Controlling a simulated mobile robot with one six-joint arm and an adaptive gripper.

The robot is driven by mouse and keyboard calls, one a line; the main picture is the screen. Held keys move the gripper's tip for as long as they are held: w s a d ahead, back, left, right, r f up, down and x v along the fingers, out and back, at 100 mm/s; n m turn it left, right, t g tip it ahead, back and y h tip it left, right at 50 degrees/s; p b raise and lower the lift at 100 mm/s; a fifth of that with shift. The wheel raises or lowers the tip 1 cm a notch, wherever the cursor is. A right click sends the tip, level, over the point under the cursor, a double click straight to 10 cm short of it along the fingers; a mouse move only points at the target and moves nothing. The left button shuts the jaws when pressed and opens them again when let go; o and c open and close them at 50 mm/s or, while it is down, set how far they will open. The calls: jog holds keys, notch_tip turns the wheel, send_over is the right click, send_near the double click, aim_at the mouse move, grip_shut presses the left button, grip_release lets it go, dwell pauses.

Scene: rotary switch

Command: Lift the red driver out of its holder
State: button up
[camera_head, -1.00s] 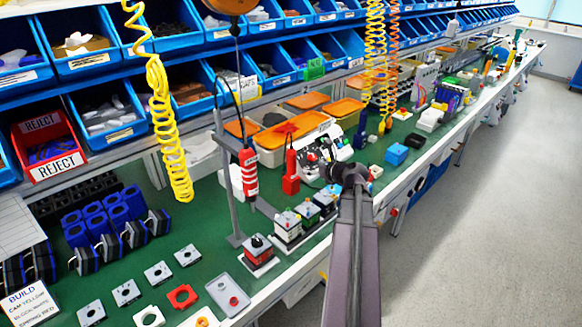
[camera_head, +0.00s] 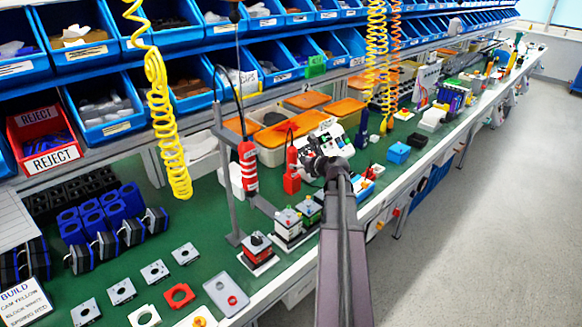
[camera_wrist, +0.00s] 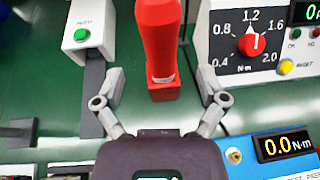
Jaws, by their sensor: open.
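The red driver (camera_wrist: 158,35) stands upright in the middle of the wrist view, on a red block-shaped holder (camera_wrist: 164,93). In the head view the driver (camera_head: 292,158) stands above its red holder (camera_head: 292,184), just left of my gripper. My gripper (camera_wrist: 163,80) is open, with one finger on each side of the driver's lower part and holder in the picture. Gaps show between both fingers and the red parts. Whether the fingers are level with the driver in depth, I cannot tell. The driver's top is cut off in the wrist view.
A torque dial panel (camera_wrist: 252,42) stands right of the driver, and a torque display (camera_wrist: 283,144) is at lower right. A green-button box (camera_wrist: 83,34) is at left. A red-and-white tool (camera_head: 248,166) hangs on a stand left of the driver.

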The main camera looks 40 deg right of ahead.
aim_at(295, 162)
jog(key=shift+b+x, duration=1.05)
jog(key=shift+x, duration=1.6)
grip_shut()
